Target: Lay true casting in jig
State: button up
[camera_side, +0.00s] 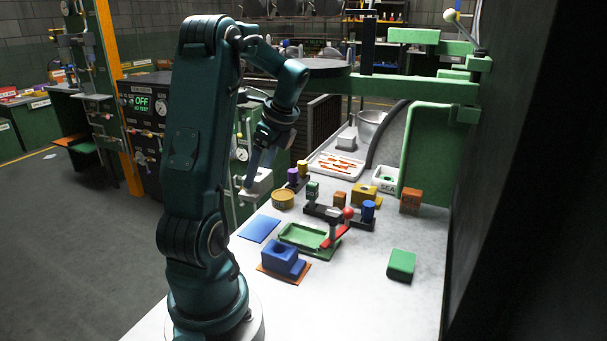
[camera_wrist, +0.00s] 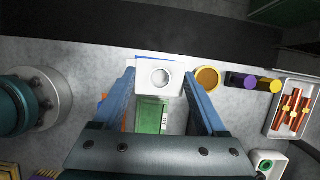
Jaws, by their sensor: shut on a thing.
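My gripper (camera_side: 256,178) is shut on a pale grey casting (camera_side: 262,186) and holds it above the left edge of the bench. In the wrist view the casting (camera_wrist: 160,77), with a round hole in its top face, sits between the two blue fingertips. The green jig (camera_side: 303,237) is a shallow rimmed tray on the bench, to the right of and below the gripper, with a red-handled clamp (camera_side: 335,230) at its right side. Part of the jig (camera_wrist: 150,116) shows in the wrist view, below the casting; the rest is hidden by the gripper.
A blue casting (camera_side: 282,259) sits on an orange mat in front of the jig. A blue mat (camera_side: 259,229) lies bare to its left. A round tan dish (camera_side: 283,199), a dark gauge rack (camera_side: 322,213) and a yellow casting (camera_side: 366,195) stand behind. A green block (camera_side: 401,264) stands right.

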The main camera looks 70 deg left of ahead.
jog(key=shift+w+d+f+n+g+h, duration=0.1)
jog(key=shift+d+f+n+g+h, duration=0.15)
jog(key=shift+n, duration=0.35)
jog(key=shift+d+f+n+g+h, duration=0.15)
jog(key=shift+d+n, duration=0.05)
jog(key=shift+n, duration=0.4)
jog(key=w+d+f+n+h, duration=0.1)
jog(key=w+d+n, duration=0.1)
jog(key=n, duration=0.3)
jog(key=w+d+f+n+h, duration=0.2)
jog(key=n, duration=0.3)
jog(key=w+d+f+n+h, duration=0.1)
jog(key=w+n+h, duration=0.1)
jog(key=n, duration=0.3)
jog(key=shift+w+d+f+t, duration=0.15)
jog(key=shift+w+d+t, duration=0.25)
jog(key=shift+f, duration=0.1)
jog(key=shift+f, duration=1.6)
jog(key=shift+f, duration=0.25)
